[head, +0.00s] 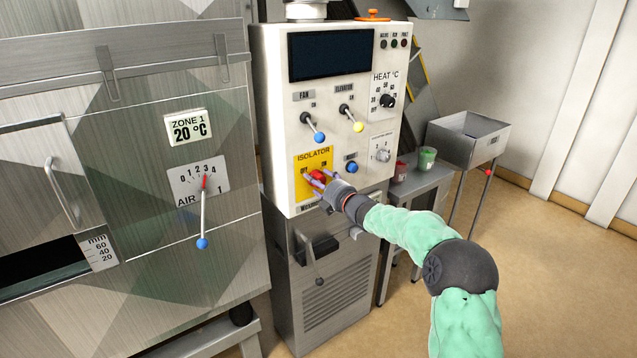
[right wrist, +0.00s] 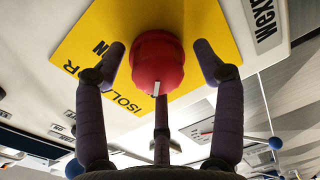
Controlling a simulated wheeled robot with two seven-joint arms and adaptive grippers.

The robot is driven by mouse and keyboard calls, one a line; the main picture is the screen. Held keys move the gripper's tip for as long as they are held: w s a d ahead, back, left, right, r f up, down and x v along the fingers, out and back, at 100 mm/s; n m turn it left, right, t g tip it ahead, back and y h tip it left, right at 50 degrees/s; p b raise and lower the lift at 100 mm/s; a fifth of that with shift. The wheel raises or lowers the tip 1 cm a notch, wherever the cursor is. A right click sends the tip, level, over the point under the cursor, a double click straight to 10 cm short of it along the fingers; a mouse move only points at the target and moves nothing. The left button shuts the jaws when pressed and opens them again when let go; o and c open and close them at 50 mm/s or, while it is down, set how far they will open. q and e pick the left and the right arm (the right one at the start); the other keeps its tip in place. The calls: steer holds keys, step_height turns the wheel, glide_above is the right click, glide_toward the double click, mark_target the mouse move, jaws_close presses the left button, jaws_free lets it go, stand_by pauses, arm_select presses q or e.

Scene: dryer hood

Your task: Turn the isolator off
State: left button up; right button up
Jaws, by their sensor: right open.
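The isolator is a red rotary knob (head: 318,177) on a yellow plate (head: 326,157) marked ISOLATOR, low on the white control panel. In the right wrist view the red knob (right wrist: 158,64) has a white pointer mark on its rim. My right gripper (head: 319,181) is at the knob, and its fingers (right wrist: 163,72) stand open on either side of it. Gaps show between the fingers and the knob in the right wrist view. The OFF and ON lettering is partly hidden or too small to read surely. My left gripper is not in view.
Blue FAN (head: 319,137) and yellow ELEVATOR (head: 358,127) levers sit above the isolator. A small blue knob (head: 351,167) is just right of it. The dryer's AIR lever (head: 202,243) is at left. A metal bin (head: 470,140) stands at right, with open floor before it.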

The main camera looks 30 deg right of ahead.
steer(key=s+d, duration=0.1)
steer(key=s, duration=1.1)
steer(key=shift+r, duration=0.3)
steer(key=s+a+f+m+g+p, duration=0.1)
steer(key=s+a+f+m+g, duration=0.2)
steer(key=a+f, duration=0.5)
steer(key=a+f+m+g+y+p, duration=0.15)
steer(key=a+f+m, duration=0.35)
steer(key=f, duration=0.7)
steer(key=s+a+f+m+g+p, duration=0.2)
steer(key=a+f+m+g, duration=0.15)
steer(key=a+f, duration=0.45)
steer(key=s+a+f+m+g+p, duration=0.1)
steer(key=s+a+f+m+g, duration=0.2)
steer(key=s, duration=0.6)
steer(key=s+a+f+m+g+p, duration=0.1)
steer(key=s+a+f+m+g, duration=0.1)
steer(key=s+a+f, duration=0.4)
steer(key=s+a+f+m+g+p, duration=0.1)
steer(key=s+a+f+m+g, duration=0.2)
steer(key=s, duration=0.9)
step_height(320, 180, down, 2)
steer(key=shift+a+f+m+g+y, duration=0.2)
steer(key=shift+a+m+g+y, duration=0.25)
steer(key=shift+a, duration=0.55)
